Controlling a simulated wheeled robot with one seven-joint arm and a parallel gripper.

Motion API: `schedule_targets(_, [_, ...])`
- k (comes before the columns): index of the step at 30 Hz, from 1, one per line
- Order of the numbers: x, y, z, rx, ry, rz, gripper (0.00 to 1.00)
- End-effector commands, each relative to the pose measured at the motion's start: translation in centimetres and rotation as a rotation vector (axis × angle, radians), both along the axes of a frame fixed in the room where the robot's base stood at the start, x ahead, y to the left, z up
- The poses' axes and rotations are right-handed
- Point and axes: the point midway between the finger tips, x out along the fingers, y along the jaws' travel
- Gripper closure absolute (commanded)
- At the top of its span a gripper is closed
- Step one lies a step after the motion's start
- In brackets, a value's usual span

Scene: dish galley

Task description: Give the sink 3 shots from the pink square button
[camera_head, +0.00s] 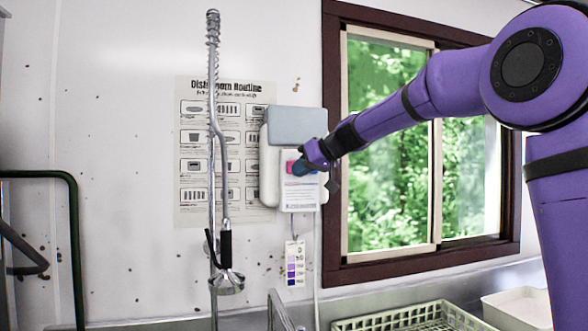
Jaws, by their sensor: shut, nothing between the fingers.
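A wall dispenser has a light front panel (299,195) below a grey-blue top box (296,125). The pink button (290,167) shows at the panel's upper left, partly covered on its right side. My gripper (302,166) is shut and empty, in front of the panel at the pink button's right edge. I cannot tell whether its tips touch the button. A blue patch shows beside the pink one; I cannot tell whether it is a fingertip or another button. The sink's basin is not clearly in view.
A sprayer tap (226,282) with a tall spring hose stands left of the dispenser, before a poster (194,200). A colour chart (295,262) hangs under the panel. A green crate (410,318) and white tub (520,306) are at lower right. A window (395,190) is behind my arm.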

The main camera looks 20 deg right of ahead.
Motion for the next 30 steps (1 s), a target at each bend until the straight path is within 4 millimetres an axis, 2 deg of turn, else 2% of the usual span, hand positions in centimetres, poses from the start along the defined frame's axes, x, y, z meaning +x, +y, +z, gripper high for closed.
schedule_targets(30, [1.0,0.0,0.0,0.0,0.0,0.0,1.0])
